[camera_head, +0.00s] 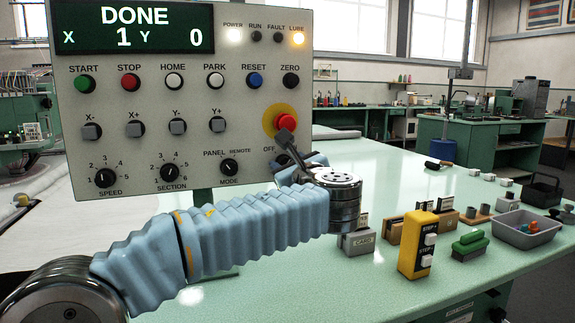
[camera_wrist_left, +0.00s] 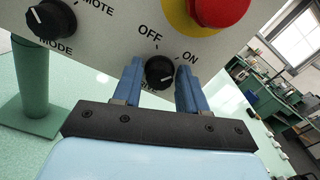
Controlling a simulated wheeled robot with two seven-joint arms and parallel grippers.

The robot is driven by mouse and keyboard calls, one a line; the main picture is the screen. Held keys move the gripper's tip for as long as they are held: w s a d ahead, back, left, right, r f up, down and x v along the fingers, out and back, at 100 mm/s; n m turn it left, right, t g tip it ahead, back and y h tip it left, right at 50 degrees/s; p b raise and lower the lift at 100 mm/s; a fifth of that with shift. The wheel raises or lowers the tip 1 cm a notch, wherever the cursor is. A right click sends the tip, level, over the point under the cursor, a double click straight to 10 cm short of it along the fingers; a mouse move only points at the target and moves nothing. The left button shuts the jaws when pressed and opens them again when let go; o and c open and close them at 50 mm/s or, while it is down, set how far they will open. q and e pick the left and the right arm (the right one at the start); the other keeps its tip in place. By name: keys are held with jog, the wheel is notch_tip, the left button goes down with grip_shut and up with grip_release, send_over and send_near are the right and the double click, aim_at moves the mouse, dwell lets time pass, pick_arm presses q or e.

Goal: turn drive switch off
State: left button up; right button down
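The drive switch (camera_wrist_left: 159,72) is a round black knob on the grey control panel, between the OFF and ON labels in the left wrist view. A pale mark on its face appears to lean toward the ON side. My left gripper (camera_wrist_left: 158,88) is open, with one blue finger on each side of the knob; whether the fingers touch it is hard to tell. In the head view my left gripper (camera_head: 296,166) is at the panel's lower right corner and hides most of the switch. My right gripper is not in view.
A red emergency button (camera_head: 286,121) on a yellow disc sits just above the switch. The mode knob (camera_head: 229,167) is to its left. The display (camera_head: 131,27) reads DONE. A yellow step box (camera_head: 417,245) and a grey tray (camera_head: 522,234) stand on the green table (camera_head: 300,285).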

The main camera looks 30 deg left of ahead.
pick_arm(q)
jog(key=c, duration=0.6)
jog(key=shift+f+n+b, duration=0.15)
jog(key=shift+n+b, duration=2.3)
jog(key=shift+n, duration=1)
jog(key=shift+f+n+b, duration=0.1)
jog(key=shift+n+b, duration=2.35)
jog(key=shift+n, duration=1)
jog(key=shift+s, duration=0.1)
jog(key=o, duration=1)
